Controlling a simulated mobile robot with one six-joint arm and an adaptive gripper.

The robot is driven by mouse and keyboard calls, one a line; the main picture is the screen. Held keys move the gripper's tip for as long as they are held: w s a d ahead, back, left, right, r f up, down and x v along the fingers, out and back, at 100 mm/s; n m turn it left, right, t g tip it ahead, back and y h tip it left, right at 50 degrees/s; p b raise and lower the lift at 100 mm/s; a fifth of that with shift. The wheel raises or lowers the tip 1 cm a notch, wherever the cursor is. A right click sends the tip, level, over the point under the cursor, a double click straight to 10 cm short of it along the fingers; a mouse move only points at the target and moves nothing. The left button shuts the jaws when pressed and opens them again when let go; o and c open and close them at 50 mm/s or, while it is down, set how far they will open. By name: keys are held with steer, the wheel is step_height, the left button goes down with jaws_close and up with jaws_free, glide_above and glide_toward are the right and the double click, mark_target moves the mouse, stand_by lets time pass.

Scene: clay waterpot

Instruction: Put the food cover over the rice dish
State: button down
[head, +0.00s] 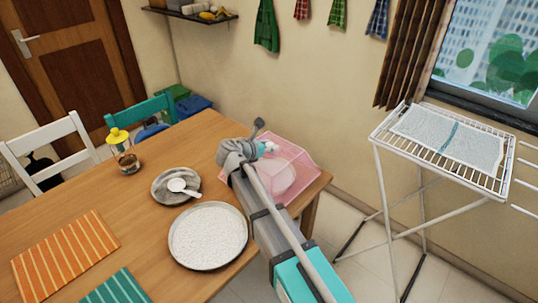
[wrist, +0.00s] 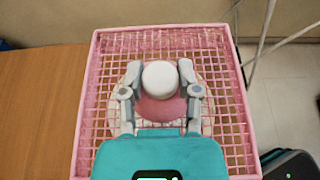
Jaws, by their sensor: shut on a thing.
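The food cover (head: 298,150) is a pink, box-shaped mesh cover at the far right corner of the table. In the wrist view its mesh (wrist: 215,60) spreads around a white knob (wrist: 160,77) on a pink base. My gripper (wrist: 159,72) is shut on this knob, with a finger on each side; in the head view my gripper (head: 266,149) is over the cover. A pale round shape, seemingly a dish (head: 283,178), shows through the cover. A large round dish of white grains (head: 208,236) stands uncovered left of my arm. Whether the cover touches the table is unclear.
A grey plate with a white spoon (head: 178,186) and a yellow-topped jar (head: 124,150) stand on the wooden table (head: 150,230). Orange (head: 66,254) and teal (head: 118,287) striped mats lie at the front left. A drying rack (head: 440,145) stands right.

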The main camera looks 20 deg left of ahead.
mark_target(269, 154)
steer(key=shift+w+a+f+b, duration=0.2)
steer(key=shift+w+f+b, duration=0.3)
steer(key=shift+f+b, duration=0.3)
steer(key=shift+s+f+b, duration=0.15)
steer(key=shift+f+b, duration=1.5)
steer(key=shift+b, duration=0.05)
steer(key=shift+c, duration=1.6)
jaws_free()
steer(key=shift+r, duration=0.15)
steer(key=shift+r+p, duration=0.4)
steer(key=shift+p, duration=0.15)
steer(key=p+v, duration=0.4)
steer(key=v, duration=0.8)
